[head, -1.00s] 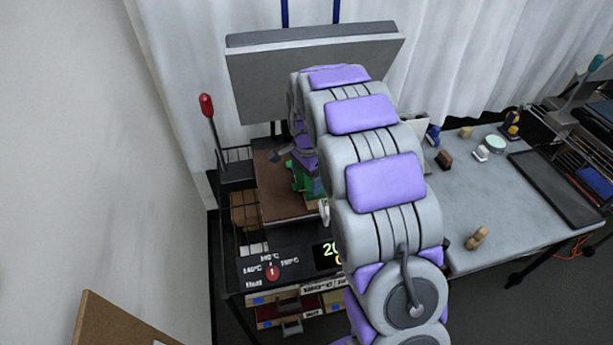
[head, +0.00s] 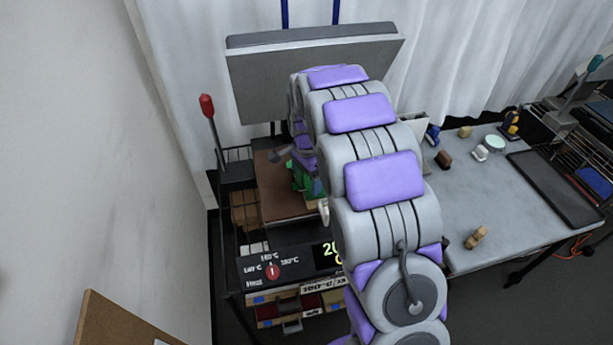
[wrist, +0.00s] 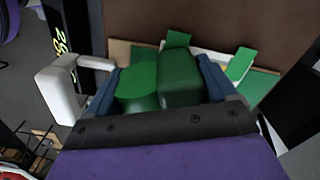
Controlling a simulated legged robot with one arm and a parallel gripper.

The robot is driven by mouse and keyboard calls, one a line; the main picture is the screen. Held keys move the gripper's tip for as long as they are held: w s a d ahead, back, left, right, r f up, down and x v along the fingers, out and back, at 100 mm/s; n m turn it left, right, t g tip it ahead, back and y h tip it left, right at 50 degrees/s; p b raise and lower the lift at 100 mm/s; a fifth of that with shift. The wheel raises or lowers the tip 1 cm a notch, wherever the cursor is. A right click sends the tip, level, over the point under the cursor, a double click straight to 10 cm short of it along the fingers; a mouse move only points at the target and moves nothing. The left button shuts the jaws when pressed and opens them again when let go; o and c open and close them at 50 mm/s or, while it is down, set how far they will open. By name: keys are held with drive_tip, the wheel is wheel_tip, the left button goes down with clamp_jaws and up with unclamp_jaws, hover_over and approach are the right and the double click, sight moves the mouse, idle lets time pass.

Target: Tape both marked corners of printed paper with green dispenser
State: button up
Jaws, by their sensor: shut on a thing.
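My gripper (wrist: 168,85) is shut on the green dispenser (wrist: 138,82), which sits between its two blue-grey fingers in the wrist view. In the head view the dispenser (head: 305,178) shows as a small green patch above the brown platen (head: 280,195), mostly behind my arm. Beyond the dispenser in the wrist view, a light sheet with green and yellow parts (wrist: 240,65) lies over a tan board (wrist: 120,52). The dispenser hides much of the sheet. I cannot tell the marked corners, or whether the dispenser touches the sheet.
A tilted grey press plate (head: 315,75) stands behind the platen. A red-knobbed lever (head: 207,105) rises at left. The control panel (head: 290,268) is in front. A white handle (wrist: 62,88) is left of my gripper. A grey table (head: 470,200) with small items is at right.

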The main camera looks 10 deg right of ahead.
drive_tip(key=shift+f, duration=0.1)
idle(0.3)
drive_tip(key=shift+r+p, duration=1.55)
drive_tip(key=shift+r, duration=2)
